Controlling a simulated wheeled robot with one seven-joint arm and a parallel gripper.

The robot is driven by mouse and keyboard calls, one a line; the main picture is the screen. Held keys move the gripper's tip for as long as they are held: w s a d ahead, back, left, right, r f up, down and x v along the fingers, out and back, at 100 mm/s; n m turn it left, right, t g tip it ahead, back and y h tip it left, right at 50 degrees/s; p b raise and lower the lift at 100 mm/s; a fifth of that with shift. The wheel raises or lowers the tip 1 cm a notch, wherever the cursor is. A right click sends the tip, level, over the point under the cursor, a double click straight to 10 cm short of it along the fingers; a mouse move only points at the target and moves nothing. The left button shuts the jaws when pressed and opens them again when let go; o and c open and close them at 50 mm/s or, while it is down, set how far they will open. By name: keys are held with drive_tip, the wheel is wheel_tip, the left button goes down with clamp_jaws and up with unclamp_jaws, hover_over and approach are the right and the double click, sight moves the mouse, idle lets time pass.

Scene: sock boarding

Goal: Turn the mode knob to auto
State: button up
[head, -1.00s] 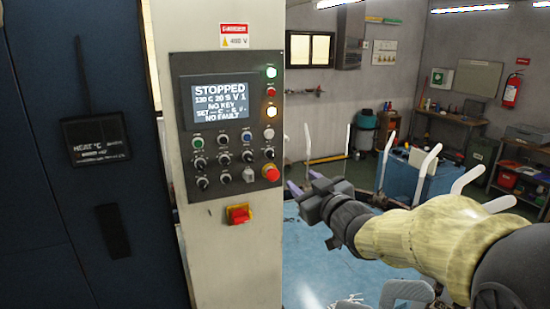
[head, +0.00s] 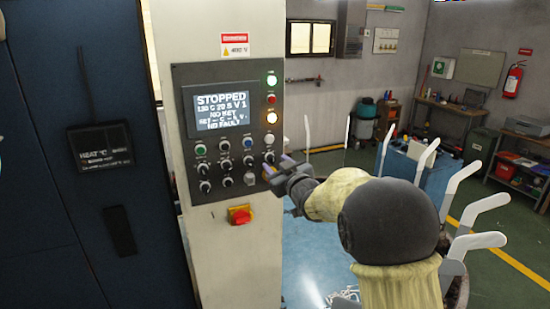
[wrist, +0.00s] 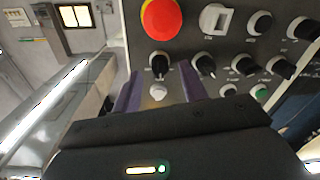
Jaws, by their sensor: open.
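The control panel (head: 212,158) carries several black knobs, and I cannot read which label marks the mode knob. My gripper (head: 277,163) is at the panel's lower right in the head view, its jaws open and empty. In the wrist view its two purple fingers (wrist: 160,80) point at the panel. A black knob (wrist: 160,64) with a pale pointer lies just beyond and between the fingertips. I cannot tell whether they touch it. A white button (wrist: 158,91) shows between the fingers. Another black knob (wrist: 204,64) is just right of the right finger.
A red and yellow switch (head: 240,214) is below the panel. The screen (head: 219,108) reads STOPPED. White curved forms (head: 463,190) stand at right.

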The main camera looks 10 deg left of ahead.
drive_tip(key=shift+w+a, duration=0.45)
drive_tip(key=shift+w, duration=0.15)
clamp_jaws()
drive_tip(key=shift+f+m, duration=0.1)
drive_tip(key=shift+m, duration=0.3)
drive_tip(key=m+b, duration=0.2)
drive_tip(key=shift+d+f+m, duration=0.1)
drive_tip(key=shift+m, duration=0.3)
drive_tip(key=m+b, duration=0.2)
drive_tip(key=m, duration=0.3)
drive_tip(key=shift+m+b, duration=0.3)
